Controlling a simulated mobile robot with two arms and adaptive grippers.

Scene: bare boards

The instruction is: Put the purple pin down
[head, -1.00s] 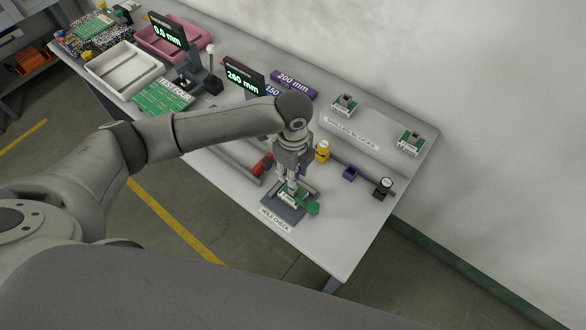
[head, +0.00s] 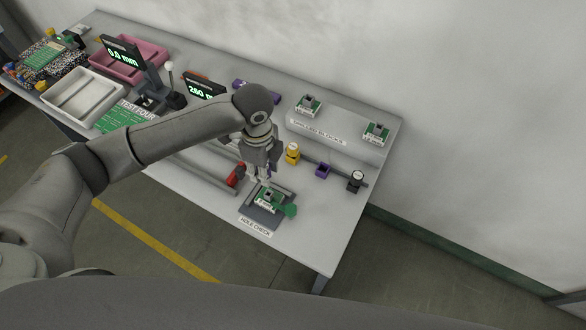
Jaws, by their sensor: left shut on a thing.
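My left gripper (head: 260,174) points down just above the green and white block (head: 268,199) on the dark hole check plate (head: 257,216). Its fingers are shut on a slim thing that shows a trace of purple between them, which looks like the purple pin; the fingers hide most of it. A purple square holder (head: 323,170) stands to the right on the table, between a yellow pin (head: 292,153) and a black pin (head: 355,181). No pin top shows in the purple holder. My right gripper is out of view.
Two green and white blocks (head: 308,105) (head: 376,132) sit on the drilled blocks shelf at the back right. A red part (head: 236,175) lies left of the plate. Displays, a white tray (head: 84,95) and a pink tray (head: 129,60) stand at the left. The table's front right corner is clear.

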